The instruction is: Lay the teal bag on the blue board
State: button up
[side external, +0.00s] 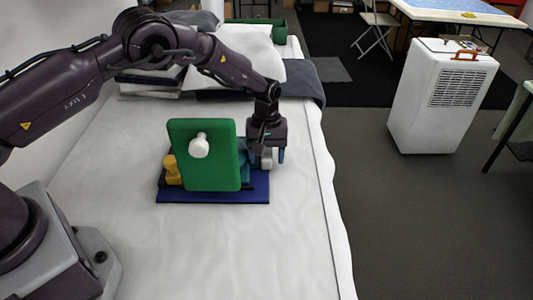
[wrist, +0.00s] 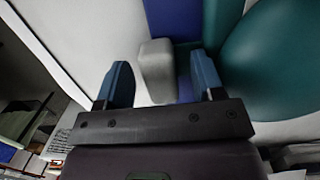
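The blue board (side external: 215,197) lies flat on the white-covered table, and it also shows in the wrist view (wrist: 173,18). The teal bag (wrist: 278,65) is a large rounded shape at the right of the wrist view. In the side view only a small teal part (side external: 243,151) shows behind the green panel, so I cannot tell what the bag rests on. My gripper (side external: 267,157) is low at the right end of the board, beside the bag. Its blue fingers are apart, and the bag is outside them. A pale grey block (wrist: 156,66) shows between the fingers, with gaps at its sides.
A green upright panel (side external: 195,172) with a white knob (side external: 199,146) stands over the blue board. A yellow object (side external: 171,170) is at its left. Pillows and folded cloth (side external: 250,50) lie at the table's far end. The table's near part is clear.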

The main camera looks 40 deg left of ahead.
jog(key=shift+r, duration=0.1)
notch_tip(320, 180, up, 13)
jog(key=w+a, duration=0.1)
jog(key=s+a+r+m+t, duration=0.1)
jog(key=s+r+m+t, duration=0.1)
jog(key=s+r, duration=0.4)
jog(key=s+a+r+m+t, duration=0.1)
jog(key=s+r+m, duration=0.3)
jog(key=s, duration=1.1)
jog(key=s+a+r+m+t+y, duration=0.1)
jog(key=s+r+m+t, duration=0.2)
jog(key=s+r, duration=0.7)
jog(key=shift+s+a+t, duration=0.3)
jog(key=shift+s, duration=0.55)
